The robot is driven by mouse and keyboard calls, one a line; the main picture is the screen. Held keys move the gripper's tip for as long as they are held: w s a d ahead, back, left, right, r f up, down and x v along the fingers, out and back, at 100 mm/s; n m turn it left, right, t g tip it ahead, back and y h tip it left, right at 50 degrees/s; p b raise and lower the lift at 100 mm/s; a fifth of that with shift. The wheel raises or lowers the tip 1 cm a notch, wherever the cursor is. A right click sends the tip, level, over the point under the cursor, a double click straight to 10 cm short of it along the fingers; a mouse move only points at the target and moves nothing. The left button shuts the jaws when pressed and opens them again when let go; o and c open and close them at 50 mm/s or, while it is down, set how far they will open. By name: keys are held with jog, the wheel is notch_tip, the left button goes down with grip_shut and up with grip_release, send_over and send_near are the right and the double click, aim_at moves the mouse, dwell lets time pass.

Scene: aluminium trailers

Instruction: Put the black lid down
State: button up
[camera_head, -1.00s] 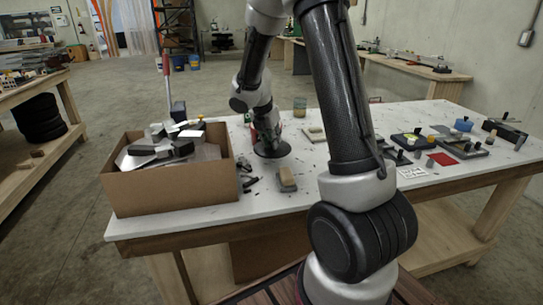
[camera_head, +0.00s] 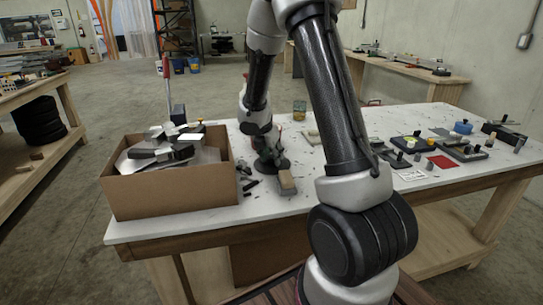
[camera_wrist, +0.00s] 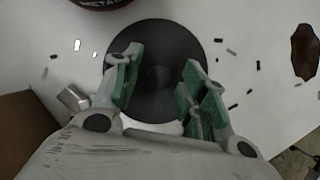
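The black lid (camera_wrist: 155,108) is a round dark disc with a small raised knob at its middle. In the wrist view it lies below my gripper (camera_wrist: 160,75), whose green-padded fingers stand apart on either side of the knob with gaps. In the head view the lid (camera_head: 272,166) appears flat on the white table (camera_head: 220,212), partly hidden by my gripper (camera_head: 266,150). My gripper is just above the lid, open and holding nothing.
A cardboard box (camera_head: 175,195) full of metal and dark parts stands left of the lid. Small dark bits are scattered around. A dark can with red (camera_wrist: 100,2) stands close behind the lid.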

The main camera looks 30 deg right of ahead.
jog(key=shift+r, duration=0.1)
jog(key=shift+a+r, duration=0.15)
jog(key=shift+r, duration=0.25)
jog(key=v, duration=1.1)
jog(key=s+r+m+y, duration=0.1)
jog(key=s+r+m, duration=0.95)
jog(key=s, duration=0.35)
jog(key=s+a+m+t+y, duration=0.2)
jog(key=s+a+m, duration=0.1)
jog(key=s+m, duration=1)
jog(key=shift+s+r+y, duration=0.4)
jog(key=shift+s+r, duration=0.05)
jog(key=shift+s, duration=0.4)
